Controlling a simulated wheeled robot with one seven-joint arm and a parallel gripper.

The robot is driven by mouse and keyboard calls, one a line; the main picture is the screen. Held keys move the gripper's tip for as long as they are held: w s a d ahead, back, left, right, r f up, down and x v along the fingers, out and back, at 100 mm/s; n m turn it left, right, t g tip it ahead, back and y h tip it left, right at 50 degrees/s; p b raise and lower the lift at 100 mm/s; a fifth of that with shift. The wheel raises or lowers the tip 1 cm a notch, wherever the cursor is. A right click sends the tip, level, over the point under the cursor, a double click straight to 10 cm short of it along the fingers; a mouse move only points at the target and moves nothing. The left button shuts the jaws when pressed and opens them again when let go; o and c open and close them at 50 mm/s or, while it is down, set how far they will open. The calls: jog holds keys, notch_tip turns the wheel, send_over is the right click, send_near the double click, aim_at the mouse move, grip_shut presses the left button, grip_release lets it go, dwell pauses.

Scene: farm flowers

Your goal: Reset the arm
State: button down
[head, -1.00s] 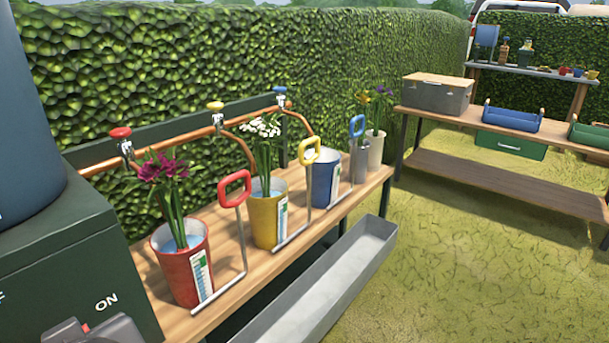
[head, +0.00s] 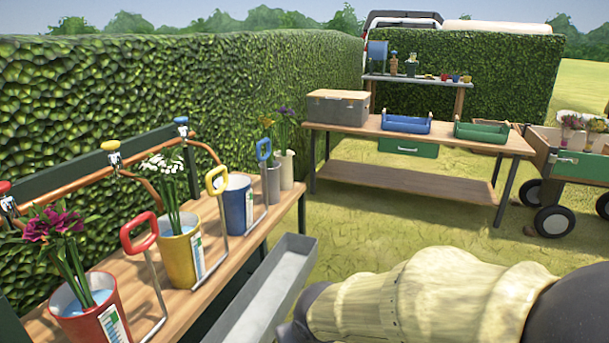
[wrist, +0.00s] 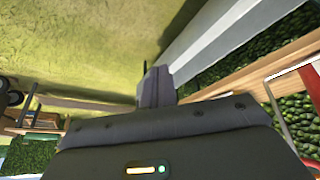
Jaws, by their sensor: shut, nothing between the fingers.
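My gripper (wrist: 155,88) shows in the wrist view with its dark fingers together and nothing between them. It is over the grass, beside the grey trough (wrist: 225,40), apart from the bench. In the head view my arm (head: 430,305), in a cream sleeve, reaches across the lower right. Its dark end lies near the trough (head: 268,300), and the fingers cannot be made out there.
The flower bench holds a red pot (head: 88,308), a yellow pot (head: 180,258) and a blue pot (head: 237,205), with upright handles beside them. A work table (head: 480,140) stands behind, and a green cart (head: 580,165) at right. Grass between is open.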

jog(key=s+d+f+m+g+h+p, duration=0.1)
jog(key=s+d+f+m, duration=0.1)
jog(key=d, duration=0.6)
jog(key=s+d+f+m+g+p, duration=0.1)
jog(key=s+d+f+m, duration=0.15)
jog(key=d, duration=0.55)
notch_tip(320, 180, up, 38)
jog(key=p, duration=3.6)
jog(key=shift+w+f+p, duration=0.15)
jog(key=shift+w+p, duration=0.1)
jog(key=shift+p, duration=0.1)
jog(key=shift+a, duration=0.1)
